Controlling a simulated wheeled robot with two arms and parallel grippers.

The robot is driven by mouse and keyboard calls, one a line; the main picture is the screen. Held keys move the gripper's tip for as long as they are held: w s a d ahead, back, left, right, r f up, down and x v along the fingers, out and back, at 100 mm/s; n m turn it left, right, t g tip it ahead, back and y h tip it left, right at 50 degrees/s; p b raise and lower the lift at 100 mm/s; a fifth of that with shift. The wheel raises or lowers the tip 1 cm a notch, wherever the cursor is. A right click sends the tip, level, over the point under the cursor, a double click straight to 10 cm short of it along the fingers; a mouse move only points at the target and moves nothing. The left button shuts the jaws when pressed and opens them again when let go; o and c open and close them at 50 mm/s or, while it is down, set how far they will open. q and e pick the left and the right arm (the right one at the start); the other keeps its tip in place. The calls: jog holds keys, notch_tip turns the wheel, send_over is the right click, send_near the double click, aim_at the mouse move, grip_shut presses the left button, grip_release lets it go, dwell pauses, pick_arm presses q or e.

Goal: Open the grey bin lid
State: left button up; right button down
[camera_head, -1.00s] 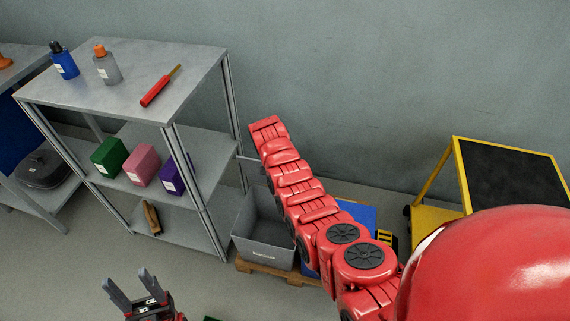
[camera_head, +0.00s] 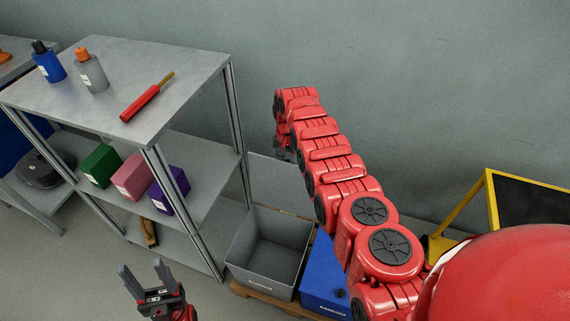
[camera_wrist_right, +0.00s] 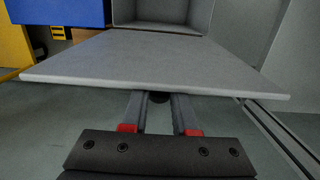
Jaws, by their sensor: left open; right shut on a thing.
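The grey bin (camera_head: 268,276) stands open beside the shelf in the head view, and its inside looks empty. Its grey lid (camera_head: 272,180) stands raised at the back of the bin, partly behind my right arm. In the right wrist view the lid (camera_wrist_right: 155,60) is a flat panel with the bin's opening (camera_wrist_right: 160,12) beyond it. My right gripper (camera_wrist_right: 158,100) is shut on a small dark knob at the lid's edge, mostly hidden by the panel. In the head view my left gripper (camera_head: 143,268) is open and empty at lower left, apart from the bin.
A grey shelf (camera_head: 190,75) with bottles, a screwdriver and boxes stands left of the bin. A blue bin (camera_head: 323,280) sits close on its right. A wooden pallet (camera_head: 262,298) lies under the bins. A yellow-framed cart (camera_head: 490,200) stands at right, and the wall is behind.

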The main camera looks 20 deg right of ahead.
jog(key=c, duration=0.7)
grip_release()
jog(key=shift+r, duration=0.15)
